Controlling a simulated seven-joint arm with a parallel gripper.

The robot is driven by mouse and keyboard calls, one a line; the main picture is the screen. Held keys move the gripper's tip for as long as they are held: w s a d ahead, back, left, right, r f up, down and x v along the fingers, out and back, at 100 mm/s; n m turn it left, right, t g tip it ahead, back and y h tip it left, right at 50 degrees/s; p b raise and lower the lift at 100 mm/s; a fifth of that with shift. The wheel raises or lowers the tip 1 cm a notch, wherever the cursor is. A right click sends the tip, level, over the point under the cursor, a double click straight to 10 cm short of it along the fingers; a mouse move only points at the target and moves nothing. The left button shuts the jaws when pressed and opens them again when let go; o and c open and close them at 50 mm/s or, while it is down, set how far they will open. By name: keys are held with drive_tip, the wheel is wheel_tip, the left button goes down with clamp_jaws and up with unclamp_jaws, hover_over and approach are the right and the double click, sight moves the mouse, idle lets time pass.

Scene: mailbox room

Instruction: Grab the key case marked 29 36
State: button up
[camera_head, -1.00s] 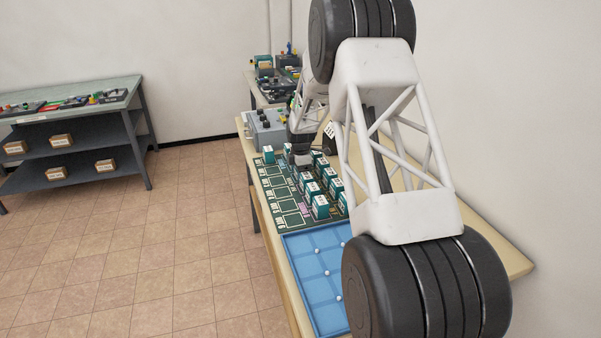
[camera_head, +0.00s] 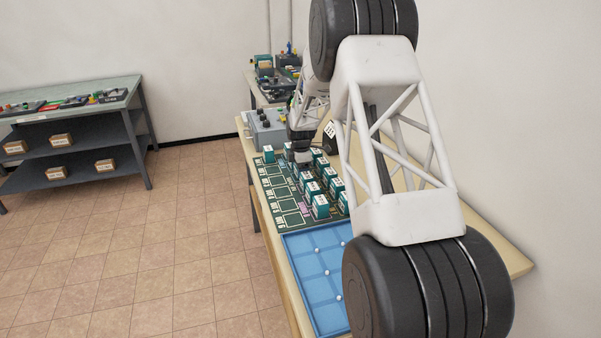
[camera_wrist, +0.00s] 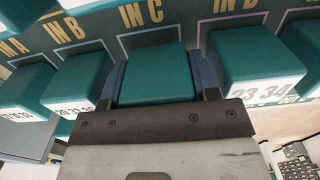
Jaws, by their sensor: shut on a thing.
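Teal key cases with white labels stand in rows on the dark green board. In the wrist view my gripper (camera_wrist: 160,84) has one finger on each side of a teal case (camera_wrist: 153,66) at the IN C mark and is shut on it. This case's label is hidden, so I cannot tell its number. The case to its right (camera_wrist: 245,60) reads 23 34. The case to its left (camera_wrist: 78,82) has a partly legible label. In the head view my gripper (camera_head: 303,160) is down among the cases at the board's far part.
A blue tray (camera_head: 301,262) with small white balls lies in front of the board (camera_head: 272,195). A grey box with knobs (camera_head: 267,128) stands behind it. Neighbouring cases stand close on both sides of the gripper. A shelf table (camera_head: 75,125) is far left.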

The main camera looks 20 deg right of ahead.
wheel_tip(320, 180, up, 9)
drive_tip(key=shift+r, duration=0.1)
idle(0.4)
drive_tip(key=shift+s+a, duration=0.1)
idle(0.5)
